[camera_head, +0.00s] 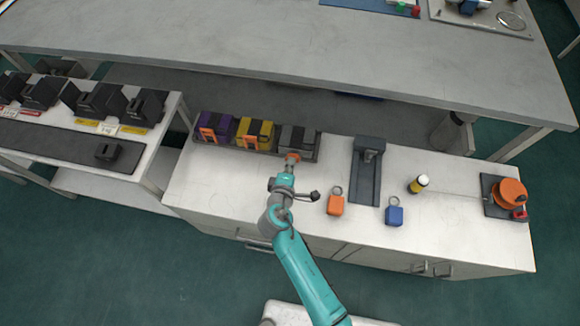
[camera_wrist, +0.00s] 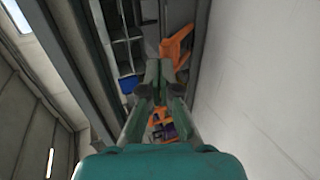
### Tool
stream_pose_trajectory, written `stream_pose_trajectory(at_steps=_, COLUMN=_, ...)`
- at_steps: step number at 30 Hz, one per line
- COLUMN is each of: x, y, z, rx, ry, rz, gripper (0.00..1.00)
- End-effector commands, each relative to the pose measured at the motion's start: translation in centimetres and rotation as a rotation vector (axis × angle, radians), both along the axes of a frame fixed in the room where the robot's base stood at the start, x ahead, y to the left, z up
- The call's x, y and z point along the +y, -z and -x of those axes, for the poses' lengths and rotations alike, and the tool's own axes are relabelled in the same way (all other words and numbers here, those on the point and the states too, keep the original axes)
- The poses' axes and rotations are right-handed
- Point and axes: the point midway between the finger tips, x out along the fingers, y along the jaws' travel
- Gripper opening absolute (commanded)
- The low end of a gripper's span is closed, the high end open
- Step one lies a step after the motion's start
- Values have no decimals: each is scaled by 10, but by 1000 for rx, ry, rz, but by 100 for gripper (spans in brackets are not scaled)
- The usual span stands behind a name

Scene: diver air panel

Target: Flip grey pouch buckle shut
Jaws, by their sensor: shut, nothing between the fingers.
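The grey pouch (camera_head: 299,138) stands at the right end of a dark rack on the white counter in the head view. An orange buckle (camera_head: 292,158) shows at its front, lower and farther out than the orange buckles on the other two pouches. My gripper (camera_head: 289,167) is right at this buckle, partly hidden by my own arm. In the wrist view my gripper (camera_wrist: 160,72) is shut and empty, its fingertips close to an orange part (camera_wrist: 176,46). I cannot tell whether they touch.
A purple pouch (camera_head: 216,128) and a yellow pouch (camera_head: 254,134) stand left of the grey one. To the right are an orange padlock (camera_head: 335,205), a dark stand (camera_head: 367,172), a blue padlock (camera_head: 394,215), a small bottle (camera_head: 418,184) and an orange reel (camera_head: 510,193).

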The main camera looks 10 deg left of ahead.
Motion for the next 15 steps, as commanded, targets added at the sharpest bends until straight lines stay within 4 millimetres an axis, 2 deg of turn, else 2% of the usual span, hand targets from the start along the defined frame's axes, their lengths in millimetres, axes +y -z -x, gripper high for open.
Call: stream_pose_trajectory(at_steps=15, x=0, y=-22, z=-32, rx=342, ry=1, rz=-2, gripper=0)
